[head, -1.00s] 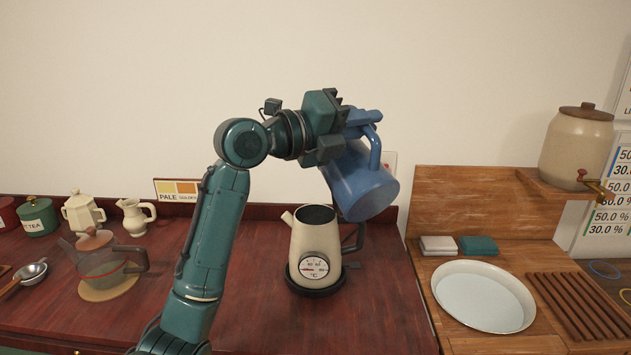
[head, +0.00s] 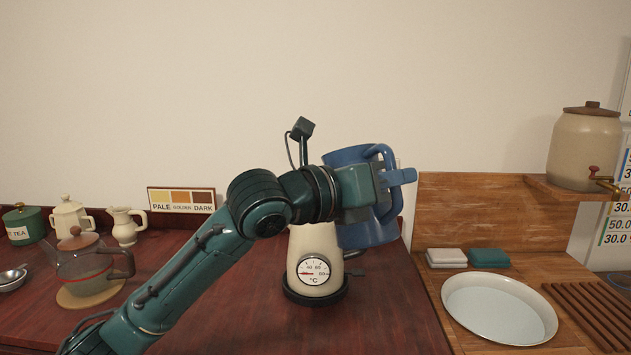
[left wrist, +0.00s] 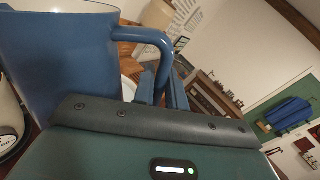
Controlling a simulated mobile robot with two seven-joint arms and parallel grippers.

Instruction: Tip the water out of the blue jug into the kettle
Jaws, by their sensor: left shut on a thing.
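The blue jug (head: 372,232) is held nearly upright, in front of and to the right of the cream kettle (head: 312,250) in the head view. My left gripper (head: 398,178) is shut on the jug's handle. The left wrist view shows the jug's side (left wrist: 65,55), its rim and its handle between the fingers (left wrist: 160,85). The kettle stands on a dark round base and has a dial on its front. My arm and the jug hide the kettle's top, spout and most of its handle. I cannot see any water in the jug. My right gripper is not in view.
A glass teapot (head: 88,265) stands on a round mat at the left. A white basin (head: 500,308), folded cloths (head: 468,257) and a slatted rack (head: 597,315) lie at the right. A crock with a tap (head: 583,145) stands on a raised shelf.

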